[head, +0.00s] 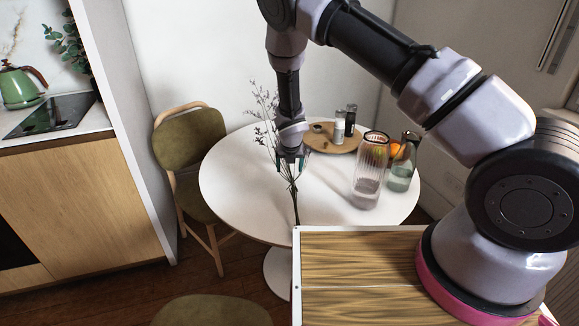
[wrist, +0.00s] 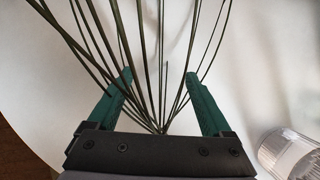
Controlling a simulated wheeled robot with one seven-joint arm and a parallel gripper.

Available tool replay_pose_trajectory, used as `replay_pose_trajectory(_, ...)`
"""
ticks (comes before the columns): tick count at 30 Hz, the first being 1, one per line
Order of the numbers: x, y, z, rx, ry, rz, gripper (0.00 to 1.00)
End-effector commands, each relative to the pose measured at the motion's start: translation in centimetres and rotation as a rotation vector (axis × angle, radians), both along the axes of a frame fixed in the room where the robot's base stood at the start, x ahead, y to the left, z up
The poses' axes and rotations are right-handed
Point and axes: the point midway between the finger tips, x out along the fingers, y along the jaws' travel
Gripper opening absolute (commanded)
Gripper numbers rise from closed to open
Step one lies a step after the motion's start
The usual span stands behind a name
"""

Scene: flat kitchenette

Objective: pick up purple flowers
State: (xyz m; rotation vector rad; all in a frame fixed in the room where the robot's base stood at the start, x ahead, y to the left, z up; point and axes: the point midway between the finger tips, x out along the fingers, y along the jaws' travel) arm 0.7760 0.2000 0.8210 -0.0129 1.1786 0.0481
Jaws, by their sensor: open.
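The purple flowers (head: 265,112) are a thin, dark spray with small blossoms and long stems. They stand upright over the white round table, with the stems (head: 295,200) converging near its front edge. In the wrist view the green stems (wrist: 163,92) fan out from a single point. My gripper (head: 291,160) is at the stems, pointing down over the table. In the wrist view its green fingers (wrist: 158,75) are open, with several stems passing between them and others spreading outside. I cannot tell whether a finger touches a stem. The blossoms are outside the wrist view.
The white table (head: 235,190) holds a wooden tray (head: 325,143) with dark-topped shakers (head: 350,120). A ribbed glass vase (head: 369,175), a bottle (head: 401,170) and orange fruit (head: 393,148) stand at the right. A green chair (head: 190,140) is at the left.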

Motion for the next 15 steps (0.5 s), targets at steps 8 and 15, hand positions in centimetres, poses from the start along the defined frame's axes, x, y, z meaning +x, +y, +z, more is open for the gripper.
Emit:
replay_pose_trajectory(8,0.03,-0.03,0.01,0.000,0.000,-0.001,0.49)
replay_pose_trajectory(15,0.03,-0.03,0.03,0.000,0.000,-0.001,0.00)
